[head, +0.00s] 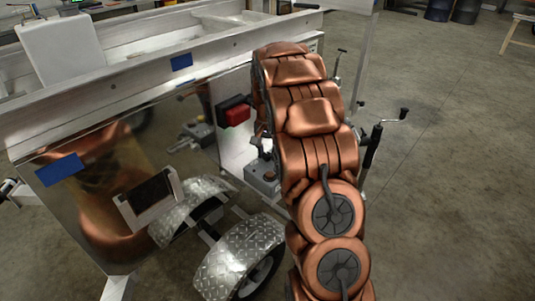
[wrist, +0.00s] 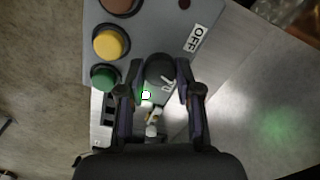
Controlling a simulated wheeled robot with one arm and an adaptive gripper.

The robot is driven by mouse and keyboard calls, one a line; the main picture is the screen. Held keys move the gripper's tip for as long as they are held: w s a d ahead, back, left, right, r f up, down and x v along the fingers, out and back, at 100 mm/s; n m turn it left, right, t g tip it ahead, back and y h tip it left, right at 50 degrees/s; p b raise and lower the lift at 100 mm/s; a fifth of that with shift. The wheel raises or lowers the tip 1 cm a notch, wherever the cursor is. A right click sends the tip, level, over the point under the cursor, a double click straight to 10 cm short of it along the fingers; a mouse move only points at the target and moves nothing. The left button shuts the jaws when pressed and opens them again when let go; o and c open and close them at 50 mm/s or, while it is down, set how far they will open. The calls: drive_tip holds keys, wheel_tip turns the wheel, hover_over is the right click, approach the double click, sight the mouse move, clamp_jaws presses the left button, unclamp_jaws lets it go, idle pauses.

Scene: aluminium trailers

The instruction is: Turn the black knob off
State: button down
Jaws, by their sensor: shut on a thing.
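The black knob (wrist: 160,67) sits on a grey control panel (wrist: 150,25) in the wrist view. My gripper (wrist: 160,72) has one finger on each side of the knob and is shut on it. A white OFF label (wrist: 194,39) is on the panel to the upper right of the knob. A small bright light with a green glow (wrist: 146,95) shows just below the knob. In the head view the grey control box (head: 262,174) is partly visible beside my copper arm, which hides my gripper and the knob.
A yellow button (wrist: 110,42), a green button (wrist: 105,77) and a brownish-red button (wrist: 119,5) sit left of the knob. An aluminium trailer (head: 120,90) with a red light (head: 235,112) and tread-plate fenders (head: 240,262) stands left of my arm. Concrete floor on the right is open.

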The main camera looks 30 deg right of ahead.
sight(267, 154)
drive_tip(key=n+b, duration=0.1)
drive_tip(key=n, duration=0.5)
drive_tip(key=shift+a+f+n, duration=0.1)
drive_tip(key=shift+n, duration=0.2)
drive_tip(key=n, duration=0.6)
drive_tip(key=shift+n+b, duration=0.3)
drive_tip(key=shift+b, duration=0.05)
drive_tip(key=c, duration=0.8)
unclamp_jaws()
drive_tip(key=shift+o, duration=0.2)
wheel_tip(267, 154, up, 12)
idle(0.6)
